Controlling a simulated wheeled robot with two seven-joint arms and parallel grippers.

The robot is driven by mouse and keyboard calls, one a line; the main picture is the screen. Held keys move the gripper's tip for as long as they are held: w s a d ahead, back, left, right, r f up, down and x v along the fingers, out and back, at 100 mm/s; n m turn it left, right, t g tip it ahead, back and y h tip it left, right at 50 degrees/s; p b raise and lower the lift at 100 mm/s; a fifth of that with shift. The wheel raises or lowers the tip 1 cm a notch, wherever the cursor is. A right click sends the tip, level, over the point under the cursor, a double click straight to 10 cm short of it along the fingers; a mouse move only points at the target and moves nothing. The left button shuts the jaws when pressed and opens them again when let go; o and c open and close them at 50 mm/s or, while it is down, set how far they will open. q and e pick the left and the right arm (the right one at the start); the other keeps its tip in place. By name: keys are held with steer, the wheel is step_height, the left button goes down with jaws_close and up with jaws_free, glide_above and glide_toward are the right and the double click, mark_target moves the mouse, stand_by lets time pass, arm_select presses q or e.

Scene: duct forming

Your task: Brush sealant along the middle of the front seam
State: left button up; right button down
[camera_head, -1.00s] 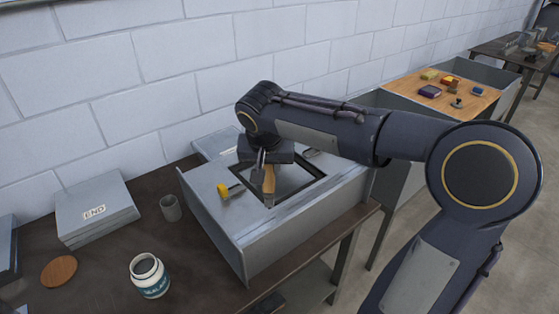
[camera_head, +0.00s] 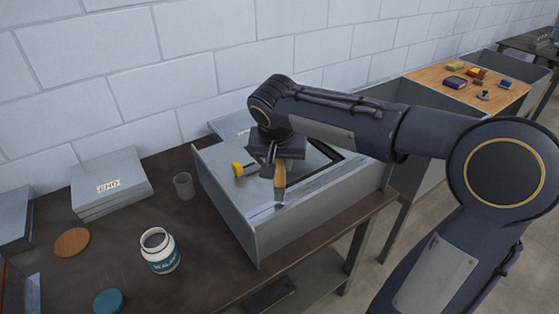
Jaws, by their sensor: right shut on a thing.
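My right gripper (camera_head: 272,162) is shut on a brush with an orange-brown handle (camera_head: 280,175). The brush points down, its bristle end at the front top edge of the grey sheet-metal duct (camera_head: 300,234). A seam line runs along that front edge, on both sides of the brush tip. Whether the bristles touch the metal I cannot tell. The open white sealant jar (camera_head: 160,252) with a teal label stands on the dark table, left of the duct. My left gripper is not in view.
A yellow-ended tool (camera_head: 239,169) lies on the duct top, beside the dark-edged opening. A grey cup (camera_head: 184,186), stacked grey boxes (camera_head: 110,184), a brown disc (camera_head: 72,242) and a teal lid (camera_head: 108,301) are on the table (camera_head: 205,280). A wooden board (camera_head: 465,93) with small items is at back right.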

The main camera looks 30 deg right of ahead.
steer(key=shift+f+b, duration=0.45)
steer(key=shift+f, duration=0.05)
stand_by(0.6)
steer(key=d, duration=0.3)
steer(key=shift+w+r, duration=0.1)
steer(key=shift+r, duration=0.05)
stand_by(0.4)
steer(key=shift+w+d, duration=0.1)
steer(key=shift+d, duration=1.25)
